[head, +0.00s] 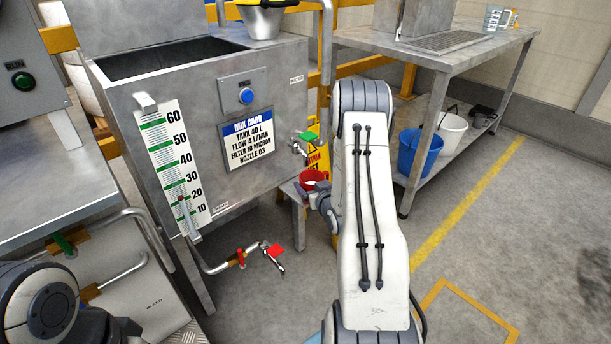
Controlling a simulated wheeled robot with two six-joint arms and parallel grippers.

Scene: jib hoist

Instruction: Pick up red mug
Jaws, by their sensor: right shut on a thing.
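The red mug (313,177) shows small in the head view, at the right side of the steel tank and just below the tap with the green handle (305,137). Its opening faces up and it looks upright. My right gripper (313,190) is at the mug and shut on it. The wrist and the white forearm hide part of the fingers and the area behind. Part of my left arm shows at the lower left corner; its gripper is out of view.
The steel tank (270,75) with a mix card and level scale stands left of the mug. A lower pipe has a red-handled valve (275,251). A steel table (460,50) stands right, with a blue bucket (407,155) and white bucket (452,130) below. Floor at lower right is clear.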

